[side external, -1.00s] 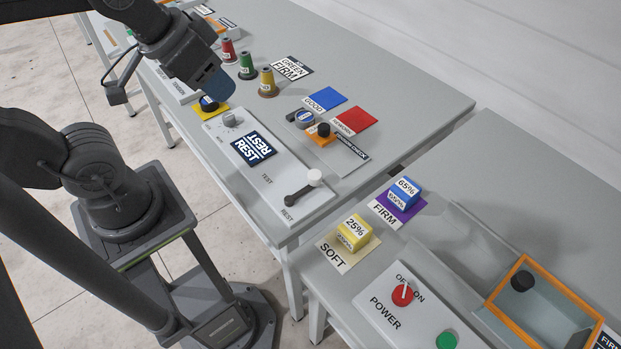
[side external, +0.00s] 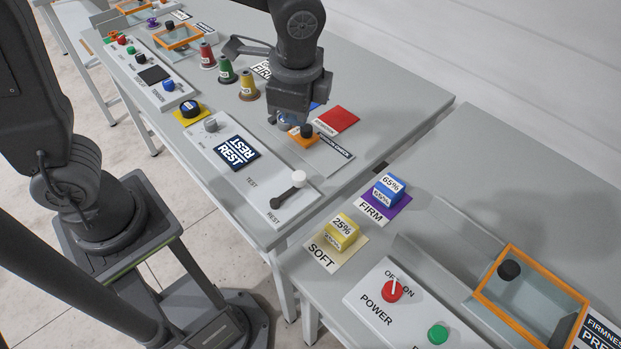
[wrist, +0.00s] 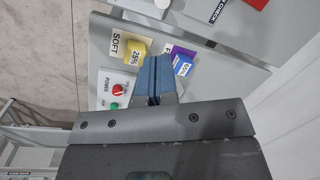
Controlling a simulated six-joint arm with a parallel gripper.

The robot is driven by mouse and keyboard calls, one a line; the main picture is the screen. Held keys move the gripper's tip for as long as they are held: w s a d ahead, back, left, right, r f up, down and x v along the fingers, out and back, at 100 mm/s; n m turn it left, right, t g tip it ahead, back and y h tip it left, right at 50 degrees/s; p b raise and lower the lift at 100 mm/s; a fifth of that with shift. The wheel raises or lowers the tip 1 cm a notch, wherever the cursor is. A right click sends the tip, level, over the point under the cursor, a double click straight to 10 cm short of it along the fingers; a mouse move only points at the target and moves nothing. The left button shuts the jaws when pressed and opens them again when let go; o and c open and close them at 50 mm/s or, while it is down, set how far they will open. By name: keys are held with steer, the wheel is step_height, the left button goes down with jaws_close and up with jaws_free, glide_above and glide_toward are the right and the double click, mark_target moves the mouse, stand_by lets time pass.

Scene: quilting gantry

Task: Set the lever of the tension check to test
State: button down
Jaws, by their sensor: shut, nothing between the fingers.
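In the side view the lever is a dark arm with a white knob (side external: 299,178) on a light grey panel (side external: 216,165). The lever lies at the end of the panel marked REST, with the TEST mark farther up. A dark display (side external: 236,153) on the panel reads REST. My gripper (side external: 285,118) is above the table, beyond the panel and apart from the lever. Its blue fingers (wrist: 152,80) are shut and empty in the wrist view, pointing toward the neighbouring table.
An orange block with a black knob (side external: 306,131) and a red square (side external: 338,119) lie near my gripper. Thread cones (side external: 248,87) stand behind. The neighbouring table holds a yellow block (side external: 342,232), a blue block (side external: 389,188) and the red power knob (side external: 392,291).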

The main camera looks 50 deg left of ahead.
steer(key=w+d+f+m+g+y, duration=0.1)
steer(key=w+d+f+m+y, duration=0.1)
steer(key=d+f+m, duration=0.4)
step_height(320, 180, down, 4)
steer(key=shift+w+d+r, duration=0.15)
steer(key=shift+w+d, duration=0.15)
steer(key=shift+d, duration=0.8)
steer(key=a+f, duration=0.2)
steer(key=f, duration=0.1)
steer(key=a+f, duration=0.2)
steer(key=f, duration=0.1)
steer(key=a+f, duration=0.2)
steer(key=f, duration=0.1)
steer(key=shift+a+f, duration=0.1)
steer(key=shift+a, duration=0.75)
